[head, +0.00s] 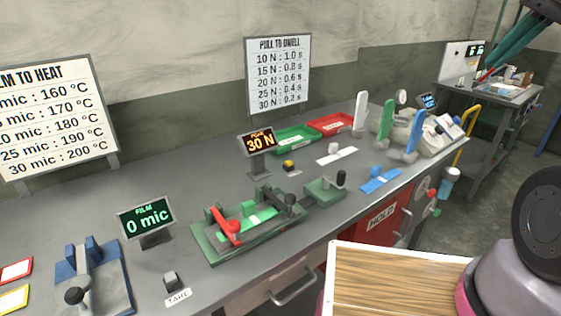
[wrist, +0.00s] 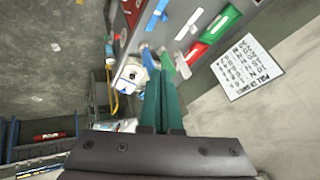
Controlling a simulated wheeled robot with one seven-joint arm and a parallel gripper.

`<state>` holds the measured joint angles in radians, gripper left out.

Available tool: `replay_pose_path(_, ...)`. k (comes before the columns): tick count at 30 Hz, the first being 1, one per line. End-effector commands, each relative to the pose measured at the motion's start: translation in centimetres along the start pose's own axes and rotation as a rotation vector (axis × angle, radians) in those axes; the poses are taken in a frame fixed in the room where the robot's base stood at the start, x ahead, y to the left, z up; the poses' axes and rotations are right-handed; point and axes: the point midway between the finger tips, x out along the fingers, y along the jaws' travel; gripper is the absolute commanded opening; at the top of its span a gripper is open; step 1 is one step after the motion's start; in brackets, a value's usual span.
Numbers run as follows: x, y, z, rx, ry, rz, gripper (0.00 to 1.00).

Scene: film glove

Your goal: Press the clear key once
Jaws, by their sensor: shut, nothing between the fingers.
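No key in view carries a readable "clear" label. A small block with a yellow-orange top (head: 289,165) sits on the bench in front of the display reading "PEAK 30 N" (head: 258,141); any label on it is too small to read. A grey key (head: 171,281) stands behind a "TARE" label, near the display reading "FILM 0 mic" (head: 147,217). My gripper (head: 486,76) is at the upper right of the head view, raised and far from both keys. Its teal fingers are shut and empty in the wrist view (wrist: 160,68).
A green-based fixture with a red lever (head: 228,226) and a blue lever device (head: 90,275) stand on the bench (head: 200,185). Green (head: 296,139) and red (head: 331,124) trays lie behind. Upright white, green and blue pieces stand at right. A wooden board (head: 395,285) is in front.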

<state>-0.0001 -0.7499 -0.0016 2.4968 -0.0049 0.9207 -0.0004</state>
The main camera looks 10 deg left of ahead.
Motion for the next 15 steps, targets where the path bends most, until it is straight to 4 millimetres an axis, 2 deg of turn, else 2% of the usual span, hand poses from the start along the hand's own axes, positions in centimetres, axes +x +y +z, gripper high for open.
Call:
replay_pose_path(5,0.2,-0.1,-0.1,-0.004,0.000,0.001,0.00)
replay_pose_path(8,1.2,-0.8,-0.9,-0.023,-0.003,0.009,0.00)
replay_pose_path(11,3.5,-2.3,-2.4,-0.065,-0.007,0.021,0.00)
replay_pose_path(15,9.0,-6.0,-4.6,-0.154,-0.014,0.019,0.00)
